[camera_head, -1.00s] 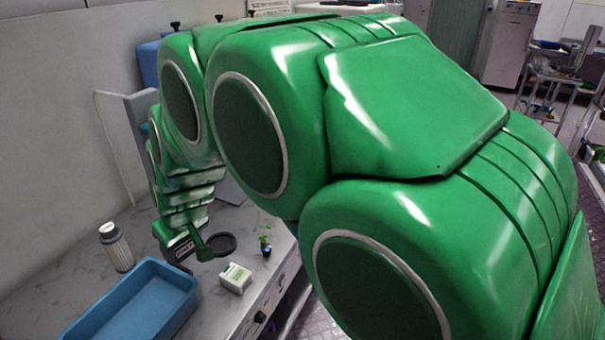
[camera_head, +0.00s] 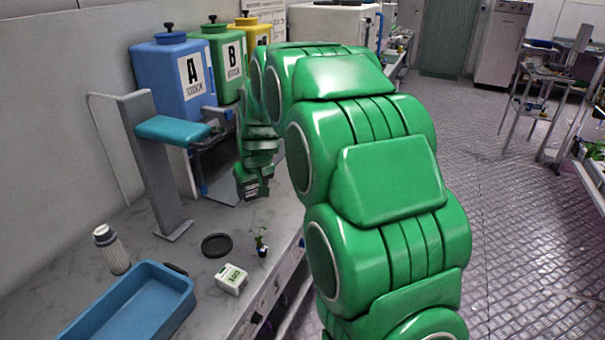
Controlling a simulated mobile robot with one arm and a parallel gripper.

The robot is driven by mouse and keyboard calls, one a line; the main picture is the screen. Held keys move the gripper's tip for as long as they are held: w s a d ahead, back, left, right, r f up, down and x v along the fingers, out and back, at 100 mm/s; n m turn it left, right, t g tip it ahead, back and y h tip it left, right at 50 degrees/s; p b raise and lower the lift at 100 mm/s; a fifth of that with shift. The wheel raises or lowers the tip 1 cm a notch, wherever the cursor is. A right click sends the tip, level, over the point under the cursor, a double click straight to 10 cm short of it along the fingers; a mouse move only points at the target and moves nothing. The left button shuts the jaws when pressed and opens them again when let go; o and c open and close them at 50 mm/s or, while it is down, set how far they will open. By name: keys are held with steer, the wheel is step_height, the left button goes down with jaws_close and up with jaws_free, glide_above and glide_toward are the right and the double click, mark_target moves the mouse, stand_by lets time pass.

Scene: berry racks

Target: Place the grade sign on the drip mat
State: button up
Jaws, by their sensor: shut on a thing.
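My gripper (camera_head: 252,190) is at the far end of my arm, above the back right part of the counter. It is shut on a small dark piece with pale lettering (camera_head: 253,188), which looks like the grade sign. The sign is small and partly covered by the fingers. A flat grey-blue sheet (camera_head: 224,190) lies on the counter just left of my gripper. A round black disc (camera_head: 216,245) lies nearer, in front of it. I cannot tell for sure which of the two is the drip mat. Both are apart from the sign.
A blue tray (camera_head: 130,310), a grey bottle (camera_head: 111,250), a white labelled box (camera_head: 231,279) and a small plant (camera_head: 261,242) stand in front. A grey stand with a teal top (camera_head: 172,128) is left of my gripper. Blue (camera_head: 170,75) and green (camera_head: 222,50) tanks stand behind.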

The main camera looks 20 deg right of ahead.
steer(key=w+d+f+m, duration=0.2)
steer(key=w+d, duration=0.7)
steer(key=d, duration=0.3)
steer(key=shift+h, duration=0.4)
steer(key=shift+w+d+f, duration=0.4)
steer(key=shift+w+f, duration=1.15)
steer(key=shift+w, duration=0.8)
steer(key=shift+w+d+f, duration=0.4)
steer(key=shift+w+f, duration=1.2)
steer(key=shift+w, duration=0.7)
steer(key=shift+w+d+f, duration=0.4)
steer(key=shift+w+f, duration=1.15)
steer(key=shift+w, duration=0.8)
steer(key=shift+w+f, duration=0.1)
steer(key=shift+f, duration=1.5)
steer(key=shift+f, duration=0.1)
steer(key=o, duration=1)
steer(key=shift+o, duration=0.2)
